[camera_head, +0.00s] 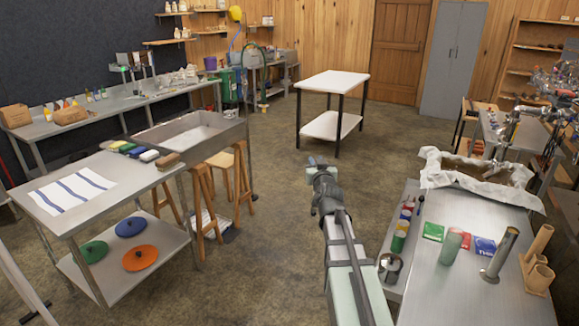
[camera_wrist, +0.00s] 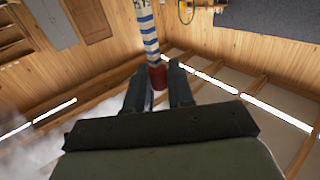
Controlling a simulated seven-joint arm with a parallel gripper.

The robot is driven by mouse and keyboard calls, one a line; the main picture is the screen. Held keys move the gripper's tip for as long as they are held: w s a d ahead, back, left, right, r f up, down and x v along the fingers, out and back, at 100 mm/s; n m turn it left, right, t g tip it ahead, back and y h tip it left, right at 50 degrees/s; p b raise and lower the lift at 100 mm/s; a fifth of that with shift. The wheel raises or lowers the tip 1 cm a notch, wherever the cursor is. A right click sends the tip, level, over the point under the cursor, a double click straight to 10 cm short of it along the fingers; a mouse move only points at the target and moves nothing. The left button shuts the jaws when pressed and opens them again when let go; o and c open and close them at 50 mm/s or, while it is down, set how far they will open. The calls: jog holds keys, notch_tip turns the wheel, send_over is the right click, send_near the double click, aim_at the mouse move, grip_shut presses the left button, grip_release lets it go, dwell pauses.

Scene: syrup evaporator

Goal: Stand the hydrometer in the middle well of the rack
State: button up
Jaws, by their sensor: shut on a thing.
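In the wrist view my gripper (camera_wrist: 158,82) is shut on the hydrometer (camera_wrist: 150,38). Its blue-and-white banded length runs up out of the top of the picture, and its red part is between the dark fingertips. In the head view my arm reaches up the middle, with my gripper (camera_head: 320,164) over open floor, left of the right-hand bench. I cannot make out the hydrometer there. The tan rack (camera_head: 540,278) stands at the right end of that bench, with round upright wells of differing height. My gripper is well away from it. Its wells look empty, but their insides are barely visible.
A tall metal cylinder (camera_head: 499,256) stands just left of the rack. A green cylinder (camera_head: 451,246), small packets (camera_head: 484,247) and a cloth-lined pan (camera_head: 479,172) share the bench (camera_head: 470,293). A white-topped table (camera_head: 333,83) stands beyond open floor.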

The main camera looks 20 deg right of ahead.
jog(key=s+d+f+m+g+h, duration=0.15)
jog(key=s+d, duration=0.25)
jog(key=d, duration=1)
jog(key=s+d+m+h, duration=0.15)
jog(key=s+d, duration=0.25)
jog(key=d, duration=1)
jog(key=s+d+m+g+h, duration=0.1)
jog(key=s+d+h, duration=0.25)
jog(key=d, duration=1.05)
jog(key=s+d+r+m+g+h, duration=0.1)
jog(key=s+d+m+g+h, duration=0.2)
jog(key=s+d, duration=2.75)
notch_tip(320, 180, down, 10)
jog(key=a, duration=0.1)
jog(key=shift+f+t, duration=0.2)
jog(key=shift+t, duration=0.05)
jog(key=o, duration=0.9)
jog(key=shift+o, duration=0.5)
